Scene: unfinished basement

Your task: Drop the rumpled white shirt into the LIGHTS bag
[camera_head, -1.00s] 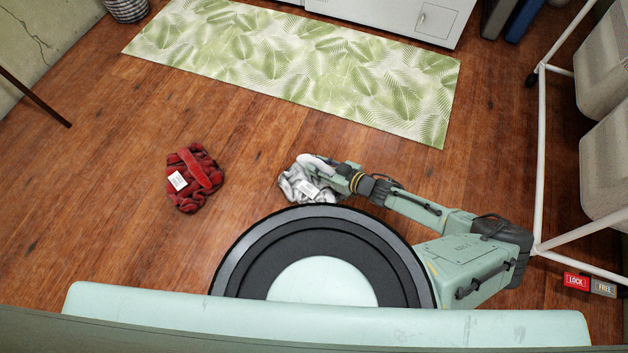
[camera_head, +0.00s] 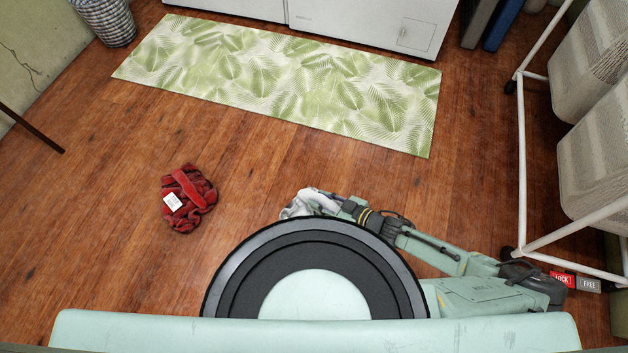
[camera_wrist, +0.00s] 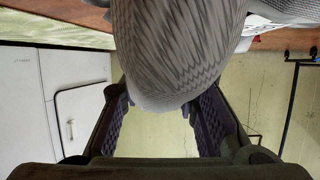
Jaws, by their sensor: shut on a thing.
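The rumpled white shirt (camera_head: 297,207) is in my gripper (camera_head: 322,201), at the far edge of my round base in the head view. My base hides part of the shirt. In the wrist view the shirt (camera_wrist: 178,45) is a large grey-white fold between the two fingers of my gripper (camera_wrist: 158,105), and the fingers are shut on it. Two pale fabric bags, one farther (camera_head: 592,70) and one nearer (camera_head: 600,160), hang on a white rack at the right. No LIGHTS label is readable on either.
A crumpled red garment (camera_head: 189,198) lies on the wood floor to the left. A leaf-pattern mat (camera_head: 280,80) lies beyond, before white appliances (camera_head: 375,22). The rack's white tube (camera_head: 522,160) runs along the right. LOCK (camera_head: 562,279) and FREE (camera_head: 589,285) tags sit low right.

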